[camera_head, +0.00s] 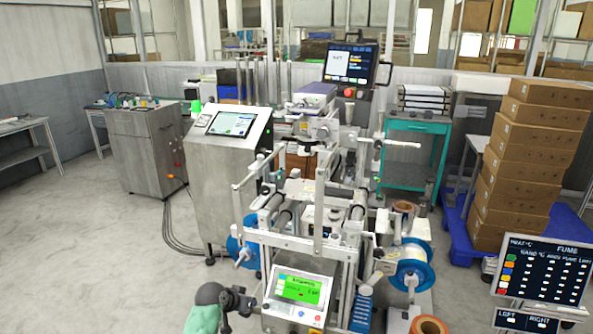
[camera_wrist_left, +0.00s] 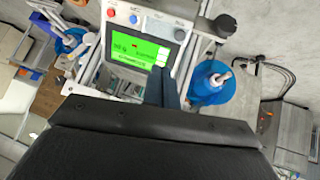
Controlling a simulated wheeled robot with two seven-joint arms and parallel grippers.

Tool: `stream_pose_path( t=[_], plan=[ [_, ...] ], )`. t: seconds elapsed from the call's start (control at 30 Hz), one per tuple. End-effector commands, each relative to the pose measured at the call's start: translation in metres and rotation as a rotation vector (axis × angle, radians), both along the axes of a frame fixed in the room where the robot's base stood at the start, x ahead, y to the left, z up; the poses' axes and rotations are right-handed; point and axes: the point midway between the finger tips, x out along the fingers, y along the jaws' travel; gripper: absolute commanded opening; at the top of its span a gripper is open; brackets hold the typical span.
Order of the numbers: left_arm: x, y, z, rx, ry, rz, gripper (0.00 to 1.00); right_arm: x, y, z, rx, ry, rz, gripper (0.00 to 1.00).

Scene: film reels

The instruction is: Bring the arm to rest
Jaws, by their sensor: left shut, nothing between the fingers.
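My left gripper (camera_head: 246,303) is at the lower middle of the head view, in front of the packaging machine (camera_head: 318,238) and just left of its green-lit control panel (camera_head: 300,290). In the left wrist view, its dark fingers (camera_wrist_left: 163,88) are together with nothing between them. The green screen (camera_wrist_left: 138,50) lies behind them there. A blue reel (camera_head: 243,252) sits on the machine's left side, and a blue-flanged film reel (camera_head: 411,267) on its right side. My right gripper is not in view.
A steel cabinet with a screen (camera_head: 232,124) stands behind the machine on the left. Stacked cartons (camera_head: 523,165) stand on a blue pallet (camera_head: 459,238) at right. A display board (camera_head: 545,268) is at the lower right. The floor (camera_head: 90,250) at left is clear.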

Motion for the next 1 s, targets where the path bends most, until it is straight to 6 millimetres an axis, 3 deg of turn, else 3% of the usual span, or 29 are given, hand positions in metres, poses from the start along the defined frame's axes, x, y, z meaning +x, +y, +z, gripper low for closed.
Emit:
stream_pose_path(
  t=[0.17, 0.4, 0.6, 0.77, 1.0],
  plan=[
    [-0.044, 0.004, 0.03, 0.076, 0.06, 0.063, 0.0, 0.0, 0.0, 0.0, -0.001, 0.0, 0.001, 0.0],
    [-0.139, 0.013, 0.04, 0.175, 0.153, 0.163, 0.0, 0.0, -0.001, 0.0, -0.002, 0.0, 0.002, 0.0],
    [-0.225, 0.019, 0.036, 0.24, 0.213, 0.206, 0.0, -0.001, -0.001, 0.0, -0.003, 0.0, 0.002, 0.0],
    [-0.285, 0.02, 0.029, 0.265, 0.245, 0.216, 0.0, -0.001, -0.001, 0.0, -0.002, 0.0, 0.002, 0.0],
    [-0.372, 0.013, 0.003, 0.262, 0.338, 0.199, 0.0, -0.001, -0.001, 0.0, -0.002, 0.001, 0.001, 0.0]
  ],
)
